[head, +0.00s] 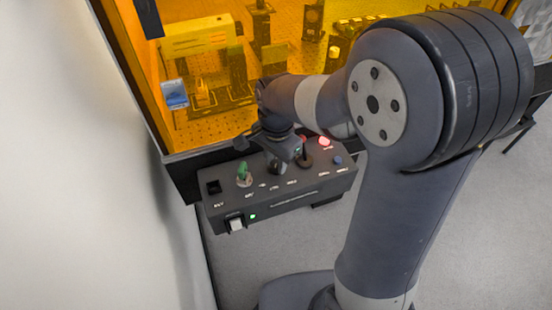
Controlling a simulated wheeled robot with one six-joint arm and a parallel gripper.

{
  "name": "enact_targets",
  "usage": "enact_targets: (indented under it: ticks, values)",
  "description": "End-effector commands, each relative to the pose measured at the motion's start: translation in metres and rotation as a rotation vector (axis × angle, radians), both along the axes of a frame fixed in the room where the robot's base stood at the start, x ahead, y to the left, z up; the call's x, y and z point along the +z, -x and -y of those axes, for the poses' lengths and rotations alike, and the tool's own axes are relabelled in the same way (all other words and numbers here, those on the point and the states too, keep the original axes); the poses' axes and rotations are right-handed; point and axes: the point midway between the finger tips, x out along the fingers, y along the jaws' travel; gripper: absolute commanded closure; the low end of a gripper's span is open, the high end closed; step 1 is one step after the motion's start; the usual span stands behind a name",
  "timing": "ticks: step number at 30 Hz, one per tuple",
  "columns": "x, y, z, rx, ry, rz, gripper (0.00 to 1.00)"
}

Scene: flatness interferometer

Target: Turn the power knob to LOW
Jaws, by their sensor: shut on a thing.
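The dark control box (290,197) is mounted at the front of the orange enclosure. My gripper (279,160) reaches down onto the top of the box from the upper right. It is shut on the power knob (276,169), which is mostly hidden beneath the jaws. Small white labels sit on the panel in front of the knob, but they are too small to read surely. Which way the knob points cannot be told.
A green key (244,174) stands left of my gripper. A dark round control (306,160), a lit red lamp (324,142) and a blue button (338,160) are to its right. A white switch (236,224) and green light (253,216) are on the front. Orange panels (215,115) rise behind.

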Motion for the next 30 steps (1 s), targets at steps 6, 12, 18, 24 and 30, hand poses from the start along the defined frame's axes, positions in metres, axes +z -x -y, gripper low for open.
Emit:
enact_targets:
  ticks: [6, 12, 18, 24, 30]
  values:
    - [0.0008, -0.0010, -0.0003, -0.018, -0.001, 0.003, 0.96]
    - [0.0008, -0.0010, -0.0003, -0.018, -0.001, 0.003, 0.96]
    - [0.0007, -0.0008, -0.0003, -0.017, -0.002, 0.003, 0.64]
    - [0.0004, -0.0005, -0.0001, -0.016, -0.001, 0.002, 0.51]
    - [0.0010, -0.0003, -0.0001, -0.016, 0.000, 0.001, 0.51]
